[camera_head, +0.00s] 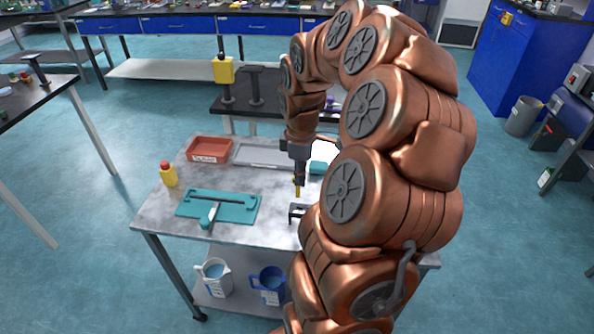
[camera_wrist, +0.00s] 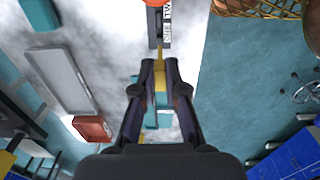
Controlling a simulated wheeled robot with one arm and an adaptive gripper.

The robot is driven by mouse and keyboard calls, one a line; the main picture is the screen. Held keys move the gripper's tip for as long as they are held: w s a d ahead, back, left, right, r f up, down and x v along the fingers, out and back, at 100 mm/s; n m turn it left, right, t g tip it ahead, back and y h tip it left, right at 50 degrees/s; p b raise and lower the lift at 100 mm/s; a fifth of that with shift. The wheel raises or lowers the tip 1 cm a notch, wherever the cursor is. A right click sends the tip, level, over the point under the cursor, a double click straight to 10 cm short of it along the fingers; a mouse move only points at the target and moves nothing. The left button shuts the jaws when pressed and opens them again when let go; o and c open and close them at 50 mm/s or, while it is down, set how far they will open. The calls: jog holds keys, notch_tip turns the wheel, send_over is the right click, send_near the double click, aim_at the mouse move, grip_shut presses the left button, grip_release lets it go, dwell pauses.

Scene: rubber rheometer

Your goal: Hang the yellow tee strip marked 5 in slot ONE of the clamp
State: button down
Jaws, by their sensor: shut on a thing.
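My gripper (camera_head: 298,178) is shut on the yellow tee strip (camera_head: 297,191), which hangs down below the fingers over the right part of the bench. In the wrist view my gripper (camera_wrist: 160,67) has the yellow strip (camera_wrist: 160,77) between its fingertips. The clamp (camera_head: 296,212) is a small dark and grey piece on the bench, just below the strip in the head view. The strip's mark is not readable. I cannot tell whether the strip touches the clamp.
A teal board (camera_head: 236,207) lies on the bench's left half. A yellow bottle with a red cap (camera_head: 168,176), a red tray (camera_head: 208,151) and a grey tray (camera_head: 262,155) stand behind it. A teal block (camera_head: 318,168) is behind my gripper. Two jugs sit on the shelf below.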

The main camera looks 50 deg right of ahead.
jog(key=shift+s+d+f+b, duration=0.1)
jog(key=shift+s+d+b, duration=0.15)
jog(key=shift+b, duration=0.15)
jog(key=shift+f, duration=0.25)
notch_tip(320, 180, down, 3)
jog(key=shift+f+b, duration=0.15)
jog(key=shift+b, duration=1.1)
jog(key=shift+b, duration=0.45)
jog(key=shift+f, duration=0.1)
jog(key=shift+f+b, duration=0.45)
jog(key=shift+f, duration=0.25)
jog(key=shift+f+b, duration=0.45)
jog(key=shift+f, duration=0.25)
jog(key=shift+f+b, duration=0.75)
jog(key=shift+f, duration=0.65)
